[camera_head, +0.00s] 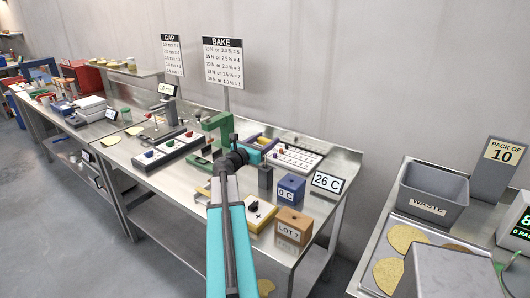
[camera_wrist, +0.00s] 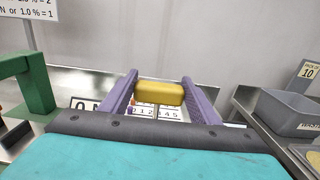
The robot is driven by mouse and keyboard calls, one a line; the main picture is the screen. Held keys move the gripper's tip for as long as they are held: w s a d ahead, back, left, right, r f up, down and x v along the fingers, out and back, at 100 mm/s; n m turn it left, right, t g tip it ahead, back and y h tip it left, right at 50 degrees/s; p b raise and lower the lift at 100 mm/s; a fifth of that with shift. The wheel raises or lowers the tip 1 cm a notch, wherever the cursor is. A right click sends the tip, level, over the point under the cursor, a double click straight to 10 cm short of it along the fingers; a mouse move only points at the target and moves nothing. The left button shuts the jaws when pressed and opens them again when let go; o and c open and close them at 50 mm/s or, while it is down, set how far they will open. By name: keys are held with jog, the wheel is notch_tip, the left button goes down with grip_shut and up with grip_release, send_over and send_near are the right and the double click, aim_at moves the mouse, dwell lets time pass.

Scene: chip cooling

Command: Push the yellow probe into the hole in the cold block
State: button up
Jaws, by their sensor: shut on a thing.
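My gripper (camera_wrist: 158,95) has two purple fingers, shut on the yellow probe (camera_wrist: 160,92), whose rounded yellow end shows between the fingertips in the wrist view. The cold block (camera_head: 290,188), blue with a "0 C" label, stands nearer the front of the bench, to the right of my arm. Its hole is too small to make out. The gripper is apart from this block.
A "26 C" display (camera_head: 327,182) stands right of the cold block. A brown "LOT 7" block (camera_head: 293,227) and a dark block (camera_head: 265,176) are near it. A green frame (camera_head: 217,130) stands left of my gripper. A grey waste bin (camera_head: 433,190) is on the right-hand bench.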

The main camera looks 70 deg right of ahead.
notch_tip(320, 180, up, 9)
jog(key=shift+b, duration=0.65)
dwell(0.6)
